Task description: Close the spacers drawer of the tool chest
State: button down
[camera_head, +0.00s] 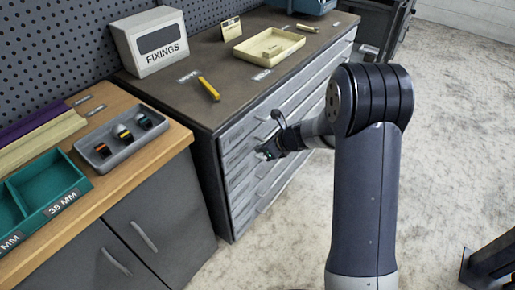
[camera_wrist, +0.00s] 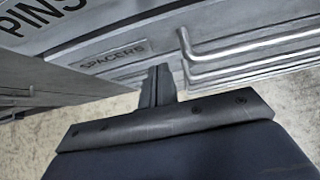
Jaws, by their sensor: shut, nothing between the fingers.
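The grey tool chest (camera_head: 237,150) stands in the middle of the head view, with a stack of wide drawers with bar handles. In the wrist view the spacers drawer (camera_wrist: 112,57) shows its "SPACERS" label, with metal handle bars (camera_wrist: 240,62) to the right of it. My gripper (camera_head: 263,154) is at the chest's front, near its left end. In the wrist view its shut, empty fingers (camera_wrist: 158,85) point at the drawer front just below and right of the label. I cannot tell whether they touch it. My arm hides part of the drawers, and how far the spacers drawer stands out is unclear.
On the chest top are a white "FIXINGS" box (camera_head: 150,40), a yellow-handled tool (camera_head: 209,88) and a cream tray (camera_head: 270,44). A wooden bench (camera_head: 100,215) with a grey tray (camera_head: 122,145) adjoins at left.

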jog(key=p+v, duration=0.1)
jog(key=v, duration=0.9)
jog(key=shift+s+d, duration=0.4)
jog(key=shift+d, duration=0.2)
jog(key=shift+f, duration=0.15)
jog(key=x, duration=0.4)
jog(key=a+r+x, duration=0.1)
jog(key=x, duration=0.3)
jog(key=w+x, duration=0.1)
jog(key=x, duration=0.3)
jog(key=shift+a+r+b, duration=0.25)
jog(key=shift+b, duration=0.1)
jog(key=shift+w+a, duration=0.3)
jog(key=shift+a, duration=0.1)
jog(key=shift+d, duration=0.1)
